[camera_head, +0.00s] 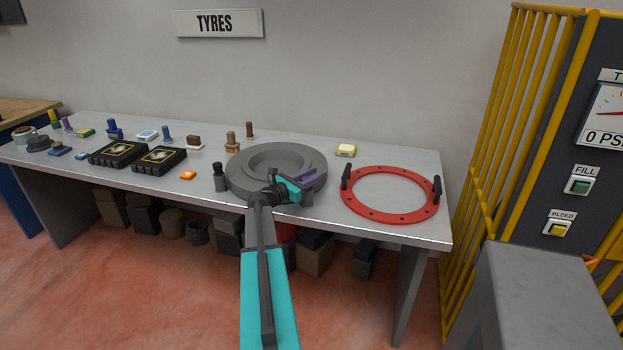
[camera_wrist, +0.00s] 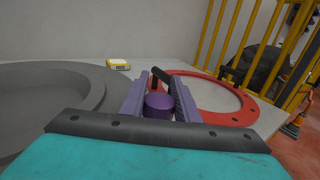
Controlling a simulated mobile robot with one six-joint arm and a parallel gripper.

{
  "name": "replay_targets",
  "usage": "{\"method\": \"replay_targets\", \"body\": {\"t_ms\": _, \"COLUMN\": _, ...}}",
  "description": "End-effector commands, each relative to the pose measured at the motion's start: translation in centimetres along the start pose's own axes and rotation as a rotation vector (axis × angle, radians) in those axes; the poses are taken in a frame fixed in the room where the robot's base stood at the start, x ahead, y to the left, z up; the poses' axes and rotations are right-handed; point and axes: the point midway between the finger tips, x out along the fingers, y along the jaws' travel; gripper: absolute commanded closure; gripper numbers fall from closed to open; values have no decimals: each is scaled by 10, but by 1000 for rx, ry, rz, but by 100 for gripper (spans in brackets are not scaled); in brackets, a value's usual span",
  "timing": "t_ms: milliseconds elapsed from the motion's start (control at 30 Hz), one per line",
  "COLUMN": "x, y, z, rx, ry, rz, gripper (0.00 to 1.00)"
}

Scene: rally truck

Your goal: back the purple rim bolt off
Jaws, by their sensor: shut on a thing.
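In the wrist view the purple rim bolt (camera_wrist: 158,106) shows as a round purple head between the two purple-grey fingers of my gripper (camera_wrist: 160,94). My gripper is shut on it. In the head view my gripper (camera_head: 311,181) is at the right front edge of the thick grey wheel (camera_head: 247,160), which lies flat on the bench. The bolt cannot be told apart from the fingers there. The wheel also fills the left of the wrist view (camera_wrist: 75,72). Whether the bolt is still seated in the wheel cannot be seen.
A red ring (camera_head: 376,215) with two black handles lies right of the wheel on the grey bench (camera_head: 405,160). A dark bottle-like piece (camera_head: 220,178) stands left of the wheel. A yellow cage (camera_head: 490,180) rises beyond the bench's right end.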

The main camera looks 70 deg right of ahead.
Motion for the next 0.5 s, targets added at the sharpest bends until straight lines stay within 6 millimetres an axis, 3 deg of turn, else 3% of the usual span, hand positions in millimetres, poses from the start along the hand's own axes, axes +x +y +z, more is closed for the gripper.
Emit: {"method": "replay_targets", "body": {"t_ms": 500, "x": 1, "y": 4, "z": -2, "rx": 1, "ry": -3, "rz": 237, "gripper": 94}}
